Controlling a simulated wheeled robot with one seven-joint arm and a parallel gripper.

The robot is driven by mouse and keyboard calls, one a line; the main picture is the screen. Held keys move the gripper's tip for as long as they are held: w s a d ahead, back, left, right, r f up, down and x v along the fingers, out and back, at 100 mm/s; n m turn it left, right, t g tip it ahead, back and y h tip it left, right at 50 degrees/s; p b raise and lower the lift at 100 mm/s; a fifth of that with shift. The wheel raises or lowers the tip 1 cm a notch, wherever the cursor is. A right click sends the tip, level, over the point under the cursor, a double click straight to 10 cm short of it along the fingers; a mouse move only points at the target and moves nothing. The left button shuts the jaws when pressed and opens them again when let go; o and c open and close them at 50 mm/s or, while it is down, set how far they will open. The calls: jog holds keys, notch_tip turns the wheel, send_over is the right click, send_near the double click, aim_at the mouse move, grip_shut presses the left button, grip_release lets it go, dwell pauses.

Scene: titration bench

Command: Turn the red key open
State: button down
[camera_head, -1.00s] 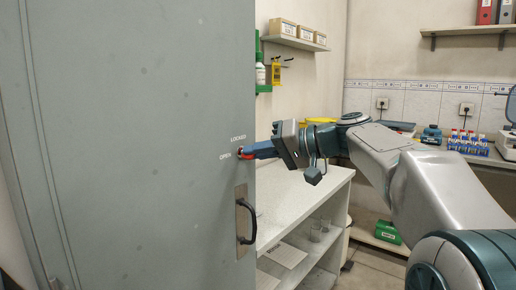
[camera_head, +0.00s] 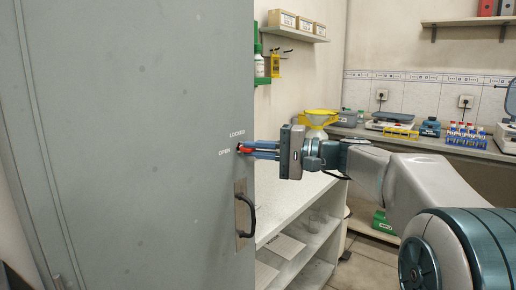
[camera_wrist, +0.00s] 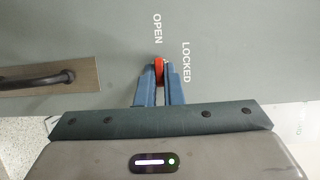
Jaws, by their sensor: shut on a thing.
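The red key (camera_head: 244,150) sits in the grey cabinet door, beside the word OPEN and below the word LOCKED. In the wrist view, the red key (camera_wrist: 159,70) stands between my two blue fingers, its flat side lined up toward OPEN. My gripper (camera_head: 257,150) is shut on it, with one finger above and one below in the head view. My gripper also shows in the wrist view (camera_wrist: 159,80). The fingers hide part of the key, and its stem cannot be seen clearly.
A black door handle (camera_head: 247,217) on a metal plate is just below the key. A white shelf unit (camera_head: 300,205) stands right of the door, under my wrist. A green bottle rack (camera_head: 259,60) hangs on the wall behind.

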jog(key=shift+a, duration=0.1)
dwell(0.3)
jog(key=c, duration=1.6)
grip_release()
jog(key=shift+s, duration=0.1)
jog(key=shift+o, duration=0.2)
jog(key=p+v, duration=0.1)
jog(key=v, duration=1.3)
jog(key=shift+p, duration=0.4)
jog(key=shift+a, duration=0.15)
